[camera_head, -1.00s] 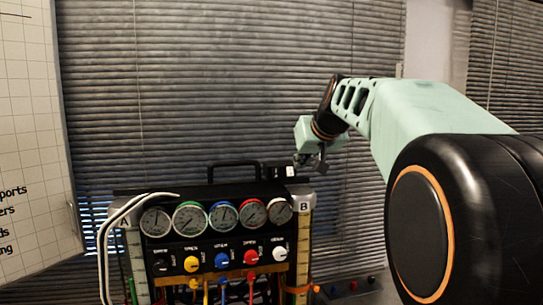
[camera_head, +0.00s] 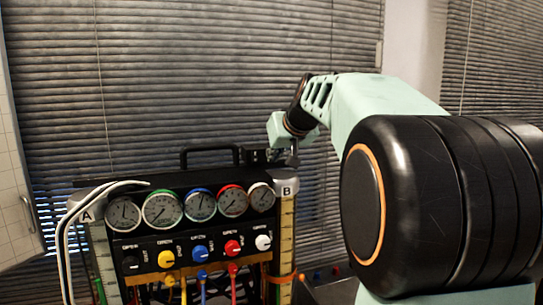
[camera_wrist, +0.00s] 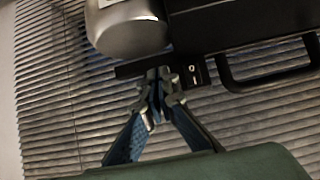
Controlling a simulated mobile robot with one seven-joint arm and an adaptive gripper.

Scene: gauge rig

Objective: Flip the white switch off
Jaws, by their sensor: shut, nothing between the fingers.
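A small black rocker switch with white marks (camera_wrist: 193,73) shows in the wrist view, on the edge of the black gauge rig. In the head view a small dark switch block (camera_head: 260,155) stands on the rig's top right, partly hard to make out. A white round knob (camera_head: 263,242) is at the right end of the knob row on the rig's front. My gripper (camera_wrist: 160,77) is shut and empty, just left of the rocker in the wrist view; I cannot tell whether it touches. In the head view my gripper (camera_head: 291,157) is above post B.
The rig carries several round gauges (camera_head: 162,210), coloured knobs and hoses. A black carrying handle (camera_head: 210,150) rises from its top and also shows in the wrist view (camera_wrist: 265,80). A silver cylinder (camera_wrist: 128,28) is close to my fingers. Blinds hang behind.

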